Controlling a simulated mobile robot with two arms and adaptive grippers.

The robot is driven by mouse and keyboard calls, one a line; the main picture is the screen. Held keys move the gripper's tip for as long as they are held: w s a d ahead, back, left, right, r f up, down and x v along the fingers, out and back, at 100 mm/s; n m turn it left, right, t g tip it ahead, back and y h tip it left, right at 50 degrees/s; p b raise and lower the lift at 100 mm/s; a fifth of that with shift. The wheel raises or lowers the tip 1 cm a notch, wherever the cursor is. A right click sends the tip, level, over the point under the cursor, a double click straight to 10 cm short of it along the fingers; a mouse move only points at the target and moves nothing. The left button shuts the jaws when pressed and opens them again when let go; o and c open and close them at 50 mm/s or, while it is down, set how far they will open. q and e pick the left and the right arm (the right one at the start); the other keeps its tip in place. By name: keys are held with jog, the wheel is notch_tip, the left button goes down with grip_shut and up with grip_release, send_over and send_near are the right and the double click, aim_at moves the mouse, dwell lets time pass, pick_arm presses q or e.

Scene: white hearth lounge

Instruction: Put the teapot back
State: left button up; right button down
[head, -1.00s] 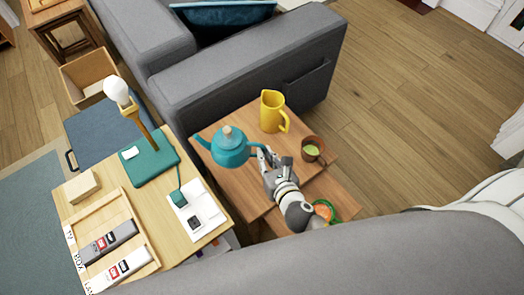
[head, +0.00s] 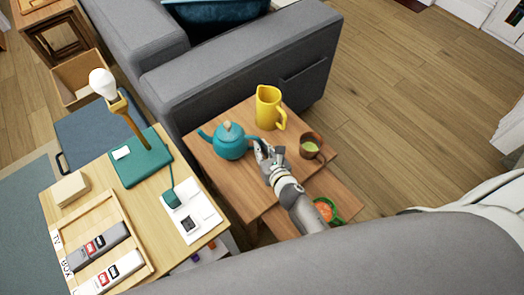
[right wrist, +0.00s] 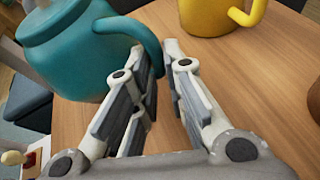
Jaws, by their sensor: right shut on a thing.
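The teal teapot (head: 231,146) with a wooden lid knob is over the left part of the small wooden side table (head: 252,193), its spout toward the left. It looks upright; I cannot tell whether its base touches the tabletop. My right gripper (head: 259,146) is shut on its handle, on the teapot's right side. The right wrist view shows the teapot (right wrist: 75,55) at upper left with its handle between my fingers (right wrist: 159,50). My left gripper is not in view.
A yellow jug (head: 267,110) stands behind the teapot, and a brown cup (head: 311,146) to the right. A green mug (head: 327,210) sits lower. The desk (head: 150,230) at left holds a lamp (head: 135,125) and remotes tray. A grey sofa (head: 250,65) borders the table's back.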

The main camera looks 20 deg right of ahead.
jog(key=shift+w+r, duration=0.1)
jog(key=shift+r, duration=0.05)
jog(key=c, duration=1.9)
grip_release()
jog(key=shift+f, duration=0.3)
jog(key=o, duration=0.4)
jog(key=shift+r, duration=0.15)
jog(key=shift+s+r, duration=0.1)
jog(key=shift+s, duration=0.25)
jog(key=v, duration=1.1)
jog(key=shift+s+r+p, duration=0.15)
jog(key=shift+s+p, duration=0.1)
jog(key=shift+p, duration=0.1)
